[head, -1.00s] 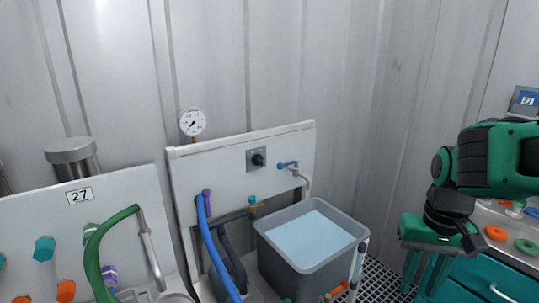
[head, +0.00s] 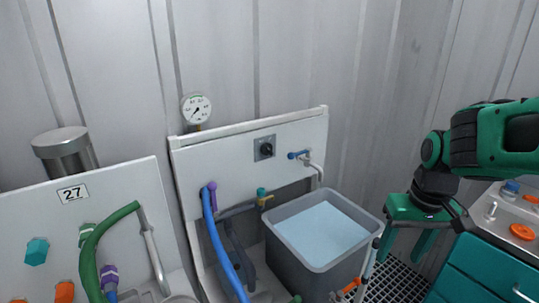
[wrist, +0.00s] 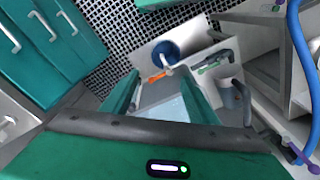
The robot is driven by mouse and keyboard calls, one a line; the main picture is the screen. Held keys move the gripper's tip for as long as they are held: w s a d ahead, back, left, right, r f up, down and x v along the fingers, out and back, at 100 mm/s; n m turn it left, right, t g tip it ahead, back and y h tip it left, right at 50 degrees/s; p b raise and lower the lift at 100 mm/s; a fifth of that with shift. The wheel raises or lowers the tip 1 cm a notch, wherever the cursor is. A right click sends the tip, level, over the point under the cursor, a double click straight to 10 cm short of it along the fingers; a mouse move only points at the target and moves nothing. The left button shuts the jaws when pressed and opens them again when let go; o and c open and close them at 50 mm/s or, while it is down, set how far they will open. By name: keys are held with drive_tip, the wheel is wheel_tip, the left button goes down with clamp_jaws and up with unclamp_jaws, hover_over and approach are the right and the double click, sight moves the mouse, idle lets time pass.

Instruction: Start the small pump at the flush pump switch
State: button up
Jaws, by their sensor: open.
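The switch (head: 265,149) is a black rotary knob on a small grey plate, on the upper part of the white panel (head: 225,160). Its setting is too small to read. My gripper (head: 403,250) is at the right in the head view, open and empty with its fingers pointing down. It is well to the right of the switch and lower, not touching anything. In the wrist view my gripper's two green fingers (wrist: 160,85) stand apart, with the grey tub seen between them. I cannot make out the switch in the wrist view. A pump is not clearly visible.
A grey tub (head: 287,245) of water stands below the panel, under a blue-handled tap (head: 298,155). A gauge (head: 196,109) rises behind the panel. A blue hose (head: 222,250) hangs at left. Panel 27 (head: 130,195) is further left, teal drawers (head: 490,270) at right.

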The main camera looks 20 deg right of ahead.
sight(270, 151)
drive_tip(key=w+a+f+n+t+y, duration=0.1)
drive_tip(key=w+a+f+n, duration=0.15)
drive_tip(key=w, duration=0.35)
drive_tip(key=w+a+f+n+t+y, duration=0.1)
drive_tip(key=w+a+f+n+t, duration=0.1)
drive_tip(key=w+a+n, duration=0.3)
drive_tip(key=w+a+r+n+t+y, duration=0.3)
drive_tip(key=w+a+t+y, duration=0.3)
drive_tip(key=w+a, duration=0.8)
drive_tip(key=w+d+r+m+t+h, duration=0.2)
drive_tip(key=w+d+r+m+t, duration=0.5)
drive_tip(key=w, duration=0.4)
drive_tip(key=shift+n, duration=0.45)
drive_tip(key=x, duration=0.3)
drive_tip(key=d+x, duration=0.1)
drive_tip(key=x, duration=0.2)
drive_tip(key=f+x, duration=0.1)
drive_tip(key=x, duration=0.2)
drive_tip(key=shift+w+d+f, duration=0.1)
drive_tip(key=shift+w, duration=0.4)
drive_tip(key=c, duration=1.1)
